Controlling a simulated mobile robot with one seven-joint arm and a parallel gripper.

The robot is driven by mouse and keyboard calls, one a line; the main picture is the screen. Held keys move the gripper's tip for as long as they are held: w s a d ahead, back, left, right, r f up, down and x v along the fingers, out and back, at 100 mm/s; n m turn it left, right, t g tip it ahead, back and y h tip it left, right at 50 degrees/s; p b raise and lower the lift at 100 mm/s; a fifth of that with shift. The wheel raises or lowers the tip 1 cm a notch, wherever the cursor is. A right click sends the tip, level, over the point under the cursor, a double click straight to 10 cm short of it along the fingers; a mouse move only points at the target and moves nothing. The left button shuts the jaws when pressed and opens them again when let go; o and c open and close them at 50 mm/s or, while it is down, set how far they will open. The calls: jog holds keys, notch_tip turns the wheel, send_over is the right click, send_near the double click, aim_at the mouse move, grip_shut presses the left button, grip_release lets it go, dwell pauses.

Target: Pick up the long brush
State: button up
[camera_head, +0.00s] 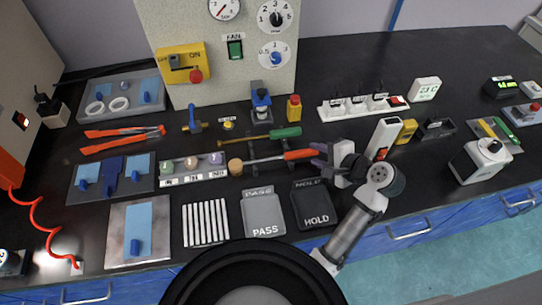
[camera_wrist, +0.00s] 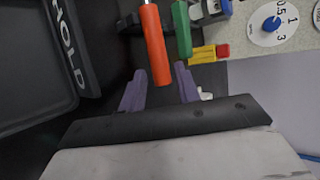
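The long brush appears to be the tool with an orange-red handle (camera_head: 300,154), a thin shaft and a round tan head (camera_head: 235,166), lying across the middle of the bench. My gripper (camera_head: 319,155) is at the handle's right end, coming from the right. In the wrist view its two purple fingers (camera_wrist: 160,82) are open, one on each side of the orange handle (camera_wrist: 155,45). There is a gap on both sides, and I cannot tell the height between fingers and handle. The tan head is out of the wrist view.
A green-handled tool (camera_head: 286,132) lies just behind, roughly parallel. The black HOLD tray (camera_head: 314,220) and grey PASS tray (camera_head: 264,229) lie in front. A rack of small pots (camera_head: 192,181) stands left of the tan head. A red-and-yellow bottle (camera_head: 294,108) stands behind.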

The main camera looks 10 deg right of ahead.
jog(key=shift+x, duration=0.9)
jog(key=shift+c, duration=0.2)
grip_shut()
jog(key=shift+r, duration=0.2)
